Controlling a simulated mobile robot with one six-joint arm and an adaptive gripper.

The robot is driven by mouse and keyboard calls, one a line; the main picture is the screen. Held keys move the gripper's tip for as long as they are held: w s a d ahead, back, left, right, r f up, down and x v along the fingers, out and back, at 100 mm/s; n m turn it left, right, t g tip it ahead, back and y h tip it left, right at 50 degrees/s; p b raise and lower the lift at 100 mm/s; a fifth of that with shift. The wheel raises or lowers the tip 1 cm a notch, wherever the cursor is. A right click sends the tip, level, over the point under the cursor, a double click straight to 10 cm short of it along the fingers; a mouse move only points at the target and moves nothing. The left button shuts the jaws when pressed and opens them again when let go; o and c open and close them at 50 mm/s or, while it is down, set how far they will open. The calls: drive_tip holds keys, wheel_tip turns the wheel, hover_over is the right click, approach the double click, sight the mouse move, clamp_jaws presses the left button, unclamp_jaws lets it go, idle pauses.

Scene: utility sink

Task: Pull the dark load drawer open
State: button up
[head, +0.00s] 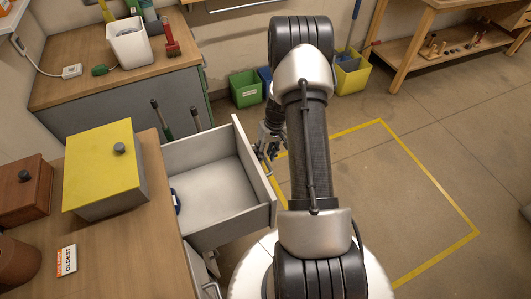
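A drawer (218,182) stands well out from the wooden-topped cabinet at the left. Its inside is pale grey, and its front panel (256,166) faces right, seen mostly from above and behind. My arm covers part of the view right of the drawer.
On the cabinet top (125,245) are a yellow-lidded box (102,172), a brown box (22,190) and an "OLDEST" card (66,261). Another handle (211,289) shows below the drawer. Green (246,89) and yellow (352,74) bins stand behind. Yellow-taped floor (390,185) at right is clear.

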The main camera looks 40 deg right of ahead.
wheel_tip(320, 180, up, 12)
drive_tip(key=d, duration=0.2)
drive_tip(key=shift+s, duration=0.35)
idle(0.4)
drive_tip(key=s+a+r+n+t+h, duration=0.1)
drive_tip(key=s+a+r+n, duration=0.1)
drive_tip(key=a+r, duration=1.5)
drive_tip(key=s+a+r+t, duration=0.1)
drive_tip(key=s+a+r, duration=0.2)
drive_tip(key=s, duration=0.2)
drive_tip(key=s+a+r+n+t, duration=0.1)
drive_tip(key=s+a+r, duration=0.1)
drive_tip(key=s+a, duration=0.2)
drive_tip(key=s+a+r+t+h, duration=0.1)
drive_tip(key=s+a+r, duration=0.2)
drive_tip(key=s, duration=0.4)
drive_tip(key=shift+s+a+r+n, duration=0.3)
drive_tip(key=shift+s, duration=0.05)
